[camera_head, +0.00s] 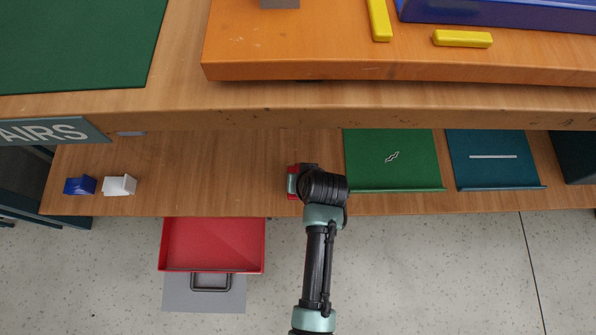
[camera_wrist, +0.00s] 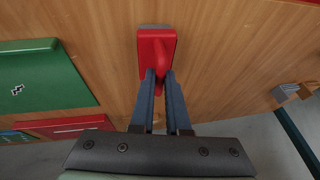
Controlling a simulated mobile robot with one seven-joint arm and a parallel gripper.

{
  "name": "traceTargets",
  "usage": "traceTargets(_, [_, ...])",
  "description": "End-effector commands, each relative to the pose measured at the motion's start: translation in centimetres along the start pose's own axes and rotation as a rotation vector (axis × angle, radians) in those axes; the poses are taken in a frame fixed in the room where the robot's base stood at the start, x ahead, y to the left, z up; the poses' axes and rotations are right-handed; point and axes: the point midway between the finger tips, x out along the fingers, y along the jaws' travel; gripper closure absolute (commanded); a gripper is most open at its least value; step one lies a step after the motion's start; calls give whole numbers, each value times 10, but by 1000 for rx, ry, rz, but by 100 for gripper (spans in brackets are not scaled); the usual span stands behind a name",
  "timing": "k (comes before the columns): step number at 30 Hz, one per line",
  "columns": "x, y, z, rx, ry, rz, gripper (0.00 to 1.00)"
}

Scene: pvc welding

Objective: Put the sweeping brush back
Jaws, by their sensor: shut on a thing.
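The sweeping brush is a red block with a raised red handle; it shows in the wrist view (camera_wrist: 157,42) with a thin grey edge at its far side. It is over the lower wooden shelf. My gripper (camera_wrist: 160,76) is shut on its handle. I cannot tell whether the brush touches the shelf. In the head view only a small red part of the brush (camera_head: 291,182) shows, left of the wrist, and my arm hides the fingers.
The wooden shelf (camera_head: 225,165) is clear left of my gripper. A green tray (camera_head: 365,172) and a teal tray (camera_head: 490,175) lie to the right. Blue (camera_head: 79,185) and white (camera_head: 119,185) blocks stand far left. An open red drawer (camera_head: 212,243) juts out below. The upper bench (camera_head: 330,117) overhangs behind.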

Motion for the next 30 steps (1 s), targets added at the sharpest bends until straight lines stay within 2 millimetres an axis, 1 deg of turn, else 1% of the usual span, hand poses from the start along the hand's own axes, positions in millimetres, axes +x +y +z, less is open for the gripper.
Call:
traceTargets(1, [9, 2, 3, 0, 1, 0, 100])
traceTargets(8, [7, 2, 2, 0, 2, 0, 100])
traceTargets(13, [11, 2, 4, 0, 1, 0, 100])
traceTargets(14, [10, 2, 4, -1, 0, 0, 81])
traceTargets(15, [10, 2, 4, -1, 0, 0, 74])
traceTargets(18, [10, 2, 4, -1, 0, 0, 56])
traceTargets(26, [10, 2, 4, -1, 0, 0, 56])
traceTargets(29, [5, 1, 2, -1, 2, 0, 56])
traceTargets(30, [0, 2, 2, 0, 2, 1, 56])
